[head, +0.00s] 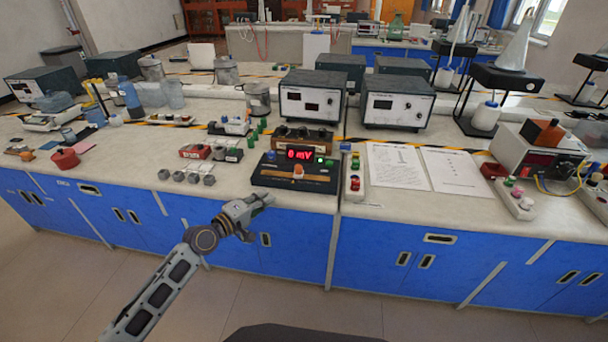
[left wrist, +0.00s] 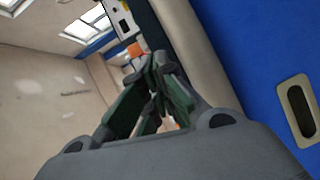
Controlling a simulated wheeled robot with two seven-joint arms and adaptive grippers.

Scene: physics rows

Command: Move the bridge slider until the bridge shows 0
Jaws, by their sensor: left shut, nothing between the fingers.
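The bridge (head: 293,178) is a low black unit at the front edge of the bench, with a red lit display (head: 299,155). It reads one digit and mV; the digit looks like 0 or 8, too small to be sure. The orange bridge slider (head: 298,171) sits near the middle of its track. My left gripper (head: 268,199) is shut and empty, in front of the bench edge, lower and left of the slider and apart from it. Its shut fingers also show in the left wrist view (left wrist: 158,75). My right gripper is not in view.
A wooden-cased box (head: 303,139) stands behind the bridge. Small grey weights (head: 186,176) lie to its left. A strip with colored buttons (head: 354,180) and paper sheets (head: 425,168) lie to its right. Blue cabinet fronts (head: 400,250) drop below the bench edge.

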